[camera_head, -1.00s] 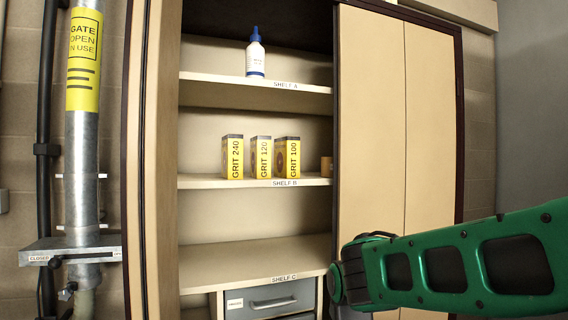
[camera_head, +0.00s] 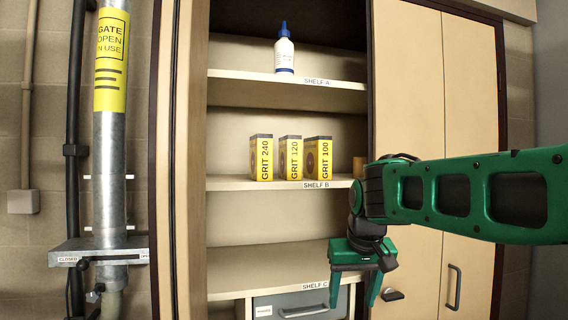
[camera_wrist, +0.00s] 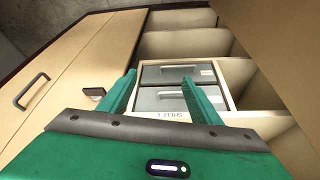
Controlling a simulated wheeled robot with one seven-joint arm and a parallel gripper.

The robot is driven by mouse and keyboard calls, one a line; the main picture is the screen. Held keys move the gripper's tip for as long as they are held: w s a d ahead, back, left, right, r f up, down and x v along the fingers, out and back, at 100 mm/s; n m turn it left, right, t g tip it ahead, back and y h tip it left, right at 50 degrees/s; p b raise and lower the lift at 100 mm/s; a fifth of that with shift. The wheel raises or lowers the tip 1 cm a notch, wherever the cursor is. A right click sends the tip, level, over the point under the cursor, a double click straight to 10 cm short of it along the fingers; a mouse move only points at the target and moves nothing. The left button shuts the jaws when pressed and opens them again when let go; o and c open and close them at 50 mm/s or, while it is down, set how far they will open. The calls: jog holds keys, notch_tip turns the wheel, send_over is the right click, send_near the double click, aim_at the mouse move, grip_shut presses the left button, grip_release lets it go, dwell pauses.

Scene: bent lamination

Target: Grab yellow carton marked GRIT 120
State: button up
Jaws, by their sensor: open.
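The yellow carton marked GRIT 120 (camera_head: 290,159) stands upright on the shelf labelled SHELF B (camera_head: 232,183). It is the middle one of three similar cartons, between GRIT 240 (camera_head: 261,158) on the left and GRIT 100 (camera_head: 318,159) on the right, with narrow gaps. My gripper (camera_head: 374,301) is open and empty, below and to the right of the cartons, near the shelf C level. In the wrist view my gripper (camera_wrist: 161,97) has its fingers spread, with grey drawers beyond. No carton shows in the wrist view.
A white bottle with a blue cap (camera_head: 284,52) stands on shelf A. A small tan object (camera_head: 358,167) sits at the right end of shelf B. Shelf C (camera_head: 262,268) is bare, above a grey drawer (camera_head: 292,306). Closed cabinet doors (camera_head: 470,100) stand on the right; a pipe (camera_head: 110,190) is on the left.

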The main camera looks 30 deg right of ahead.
jog(key=w+d+r+t+h, duration=0.1)
jog(key=w+r+t, duration=0.1)
jog(key=w+r, duration=0.65)
jog(key=w+r+t+h, duration=0.1)
jog(key=w+r+t, duration=0.2)
jog(key=w+r, duration=0.55)
notch_tip(320, 180, up, 22)
jog(key=n+t, duration=0.2)
jog(key=t, duration=0.2)
send_over(290, 146)
jog(key=s, duration=0.3)
jog(key=x, duration=1)
jog(key=shift+w+d+r, duration=0.1)
jog(key=shift+d, duration=0.15)
grip_shut()
